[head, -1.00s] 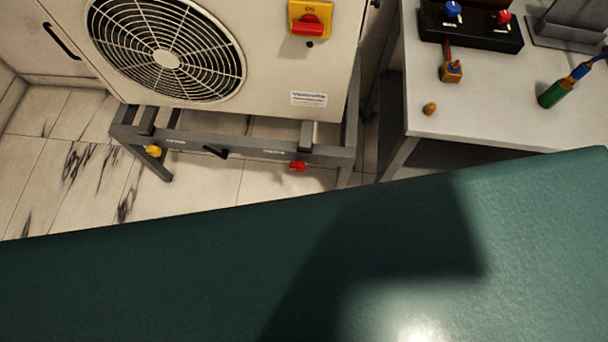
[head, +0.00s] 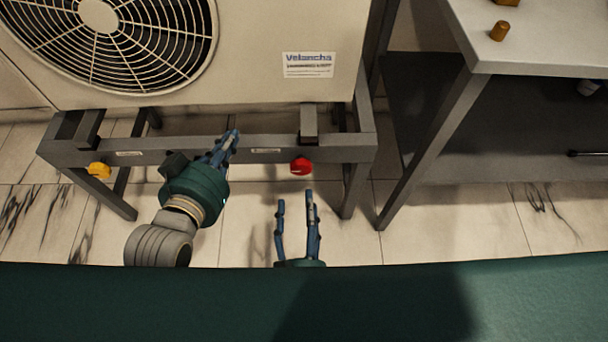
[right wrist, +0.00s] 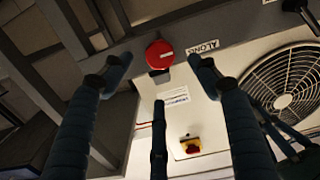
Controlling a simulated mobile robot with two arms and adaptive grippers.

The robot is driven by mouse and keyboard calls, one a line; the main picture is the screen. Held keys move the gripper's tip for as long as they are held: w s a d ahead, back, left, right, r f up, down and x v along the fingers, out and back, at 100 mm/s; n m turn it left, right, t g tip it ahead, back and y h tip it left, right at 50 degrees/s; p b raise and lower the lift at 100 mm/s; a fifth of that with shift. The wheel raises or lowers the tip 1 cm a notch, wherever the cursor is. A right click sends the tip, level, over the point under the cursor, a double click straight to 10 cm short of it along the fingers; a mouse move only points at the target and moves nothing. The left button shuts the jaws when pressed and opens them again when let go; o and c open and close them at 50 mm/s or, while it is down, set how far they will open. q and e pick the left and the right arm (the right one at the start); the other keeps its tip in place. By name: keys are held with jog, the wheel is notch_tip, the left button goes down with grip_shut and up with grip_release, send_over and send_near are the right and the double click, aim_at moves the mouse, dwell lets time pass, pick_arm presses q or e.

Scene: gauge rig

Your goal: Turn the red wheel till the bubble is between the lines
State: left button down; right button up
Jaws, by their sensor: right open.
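The red wheel (head: 301,166) sits on the front bar of the grey frame under the fan unit. It also shows in the right wrist view (right wrist: 159,55), beyond the fingertips. My right gripper (head: 295,199) is open and empty, just below the wheel in the head view, its fingers apart from it. In the right wrist view its fingers (right wrist: 158,68) stand either side of the wheel. My left gripper (head: 225,143) is at the same bar, left of the wheel; its fingers overlap, so its opening is unclear. I cannot make out a bubble or lines.
The fan unit (head: 250,75) stands above the frame (head: 345,148). A table (head: 540,45) with its leg stands to the right. Tiled floor below the bar is open.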

aim_at(301, 171)
jog(key=w+b, duration=0.2)
jog(key=w, duration=0.8)
pick_arm(q)
notch_tip(301, 171, up, 13)
jog(key=w+d+t+h, duration=0.1)
jog(key=d+t+h, duration=0.1)
jog(key=t, duration=0.4)
jog(key=shift+w, duration=0.15)
pick_arm(e)
jog(key=shift+w, duration=0.35)
jog(key=shift+r, duration=0.1)
jog(key=c, duration=1.2)
